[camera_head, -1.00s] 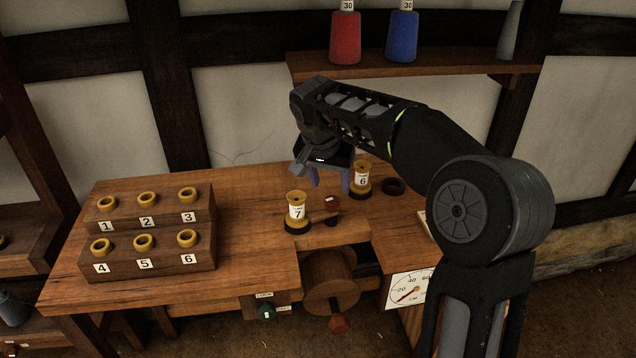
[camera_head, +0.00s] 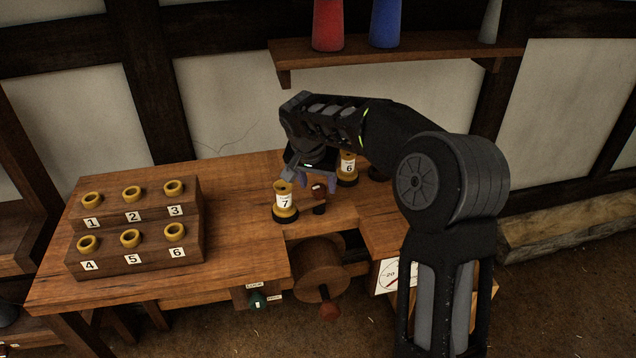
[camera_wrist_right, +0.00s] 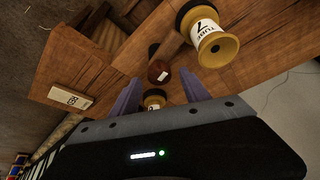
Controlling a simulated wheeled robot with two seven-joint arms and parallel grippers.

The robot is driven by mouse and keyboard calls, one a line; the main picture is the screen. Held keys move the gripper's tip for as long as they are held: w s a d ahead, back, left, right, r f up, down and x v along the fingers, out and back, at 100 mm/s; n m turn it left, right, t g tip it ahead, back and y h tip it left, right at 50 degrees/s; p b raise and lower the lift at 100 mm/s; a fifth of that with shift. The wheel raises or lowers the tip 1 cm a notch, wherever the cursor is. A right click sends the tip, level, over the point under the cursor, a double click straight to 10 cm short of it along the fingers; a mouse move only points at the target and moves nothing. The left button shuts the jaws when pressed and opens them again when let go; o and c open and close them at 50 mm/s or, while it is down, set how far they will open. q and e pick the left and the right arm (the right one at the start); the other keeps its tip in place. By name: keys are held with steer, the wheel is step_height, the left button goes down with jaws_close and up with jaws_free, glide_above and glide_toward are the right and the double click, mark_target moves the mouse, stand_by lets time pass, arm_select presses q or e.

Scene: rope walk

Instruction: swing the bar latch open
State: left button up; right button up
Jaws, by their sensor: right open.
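My right gripper (camera_head: 317,180) is open and points down over the bench, just behind and above a small upright dark stem with a red-brown knob (camera_head: 319,190). In the right wrist view the knob (camera_wrist_right: 158,72) shows beyond the gap between the two fingers (camera_wrist_right: 160,92), apart from them. I cannot tell for sure whether this knob belongs to the bar latch; no clearly marked bar shows. Spool 7 (camera_head: 285,204) stands close to its left, and spool 6 (camera_head: 348,168) stands behind it to the right. My left gripper is not in view.
A stepped rack (camera_head: 140,217) with several numbered yellow rings stands on the left of the bench (camera_head: 240,210). A wooden drum (camera_head: 320,268), a green knob (camera_head: 257,300) and a dial (camera_head: 388,277) are at the front. A shelf (camera_head: 400,52) with cones is above.

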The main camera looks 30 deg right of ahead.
steer(key=shift+w+d+f, duration=0.15)
steer(key=shift+f, duration=0.4)
jaws_close()
